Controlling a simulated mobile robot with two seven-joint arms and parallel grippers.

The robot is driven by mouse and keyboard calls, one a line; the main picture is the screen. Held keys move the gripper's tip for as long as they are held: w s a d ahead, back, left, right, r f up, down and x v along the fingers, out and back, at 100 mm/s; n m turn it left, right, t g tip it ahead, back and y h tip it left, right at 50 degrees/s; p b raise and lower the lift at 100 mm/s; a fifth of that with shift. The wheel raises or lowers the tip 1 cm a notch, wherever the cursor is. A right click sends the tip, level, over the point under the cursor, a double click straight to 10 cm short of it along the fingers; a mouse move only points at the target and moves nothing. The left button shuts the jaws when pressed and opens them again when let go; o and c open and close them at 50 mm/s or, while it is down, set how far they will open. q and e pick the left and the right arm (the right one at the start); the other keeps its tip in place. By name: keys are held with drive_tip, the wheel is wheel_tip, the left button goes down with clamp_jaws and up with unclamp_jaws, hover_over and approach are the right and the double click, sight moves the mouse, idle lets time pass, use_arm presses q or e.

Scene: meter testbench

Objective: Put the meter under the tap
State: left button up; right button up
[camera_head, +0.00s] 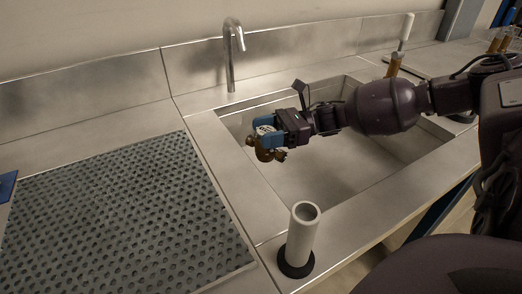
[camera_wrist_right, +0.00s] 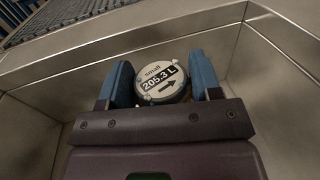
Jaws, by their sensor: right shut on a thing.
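The meter (camera_head: 268,149) is a small brass body with a pale round face. My right gripper (camera_head: 262,130) is shut on it and holds it over the left part of the sink. In the right wrist view the meter's face (camera_wrist_right: 161,82) reads "small" and "205.3 L" with an arrow, and it sits between the two blue fingers of the gripper (camera_wrist_right: 163,84). The tap (camera_head: 231,50) is a grey metal spout behind the sink, farther back and left of the meter. The meter is apart from the tap. My left gripper is not in view.
The steel sink (camera_head: 221,133) lies below the meter. A perforated dark mat (camera_head: 120,215) covers the counter on the left. A pale upright tube (camera_head: 302,235) on a black base stands at the sink's front edge. Brass pieces (camera_head: 395,64) stand at the back right.

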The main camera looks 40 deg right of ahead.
sight(266, 153)
drive_tip(key=shift+f, duration=0.45)
wheel_tip(266, 153, down, 5)
drive_tip(key=shift+f+b, duration=0.1)
drive_tip(key=shift+b, duration=0.95)
drive_tip(key=shift+f, duration=0.2)
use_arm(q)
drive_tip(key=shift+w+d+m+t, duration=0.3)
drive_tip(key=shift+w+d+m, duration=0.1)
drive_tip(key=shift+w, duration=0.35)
use_arm(e)
drive_tip(key=shift+r, duration=0.15)
drive_tip(key=o, duration=1.2)
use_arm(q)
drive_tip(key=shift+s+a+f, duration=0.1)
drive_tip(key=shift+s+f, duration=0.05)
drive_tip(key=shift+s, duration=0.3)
